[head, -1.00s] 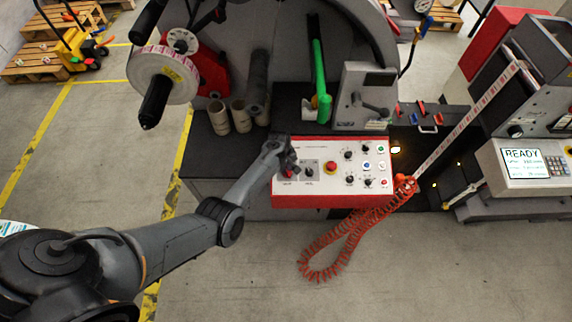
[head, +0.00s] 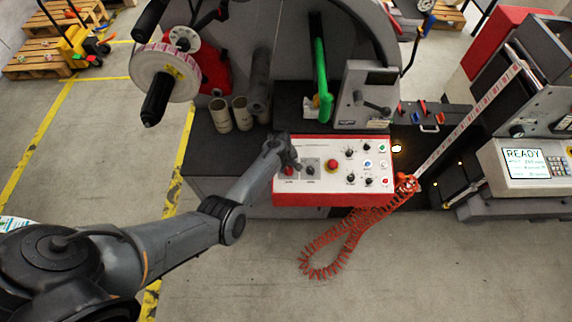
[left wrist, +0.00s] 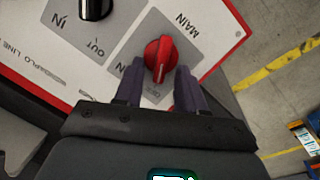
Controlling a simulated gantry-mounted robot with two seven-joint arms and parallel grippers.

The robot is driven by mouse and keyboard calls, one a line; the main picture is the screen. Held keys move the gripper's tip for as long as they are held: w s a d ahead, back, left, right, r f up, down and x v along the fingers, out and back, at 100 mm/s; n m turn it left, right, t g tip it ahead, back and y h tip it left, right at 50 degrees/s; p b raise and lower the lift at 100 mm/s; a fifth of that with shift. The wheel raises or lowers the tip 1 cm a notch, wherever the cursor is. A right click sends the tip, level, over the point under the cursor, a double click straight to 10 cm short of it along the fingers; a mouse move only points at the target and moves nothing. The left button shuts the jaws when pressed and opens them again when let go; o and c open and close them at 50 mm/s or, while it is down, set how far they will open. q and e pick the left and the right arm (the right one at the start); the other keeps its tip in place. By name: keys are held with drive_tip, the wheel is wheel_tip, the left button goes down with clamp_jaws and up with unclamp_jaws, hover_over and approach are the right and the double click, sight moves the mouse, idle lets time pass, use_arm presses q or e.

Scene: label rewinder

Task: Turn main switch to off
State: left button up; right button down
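The main switch is a red rotary knob (left wrist: 160,60) on a grey plate marked MAIN, on the white control panel (head: 318,148). In the head view the red knob (head: 289,171) is at the panel's left end. My left gripper (left wrist: 158,78) is open. Its two dark fingers point at the knob, one on each side of its near end, with gaps visible; I cannot tell their exact height above it. In the head view the left gripper (head: 291,160) is over the panel's left end. The position lettering is partly hidden by the fingers. My right gripper is out of view.
A black knob (left wrist: 95,8) marked IN and OUT sits beside the main switch. A red emergency button (head: 331,166) and several small knobs and buttons are further right. A coiled red hose (head: 335,248) hangs in front. Cardboard cores (head: 242,113) stand behind.

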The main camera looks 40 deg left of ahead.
use_arm(q)
drive_tip(key=shift+r, duration=0.45)
wheel_tip(320, 180, up, 10)
drive_tip(key=s+p, duration=0.1)
drive_tip(key=p, duration=0.1)
drive_tip(key=shift+s+a, duration=0.2)
drive_tip(key=shift+a, duration=0.05)
drive_tip(key=shift+f, duration=0.1)
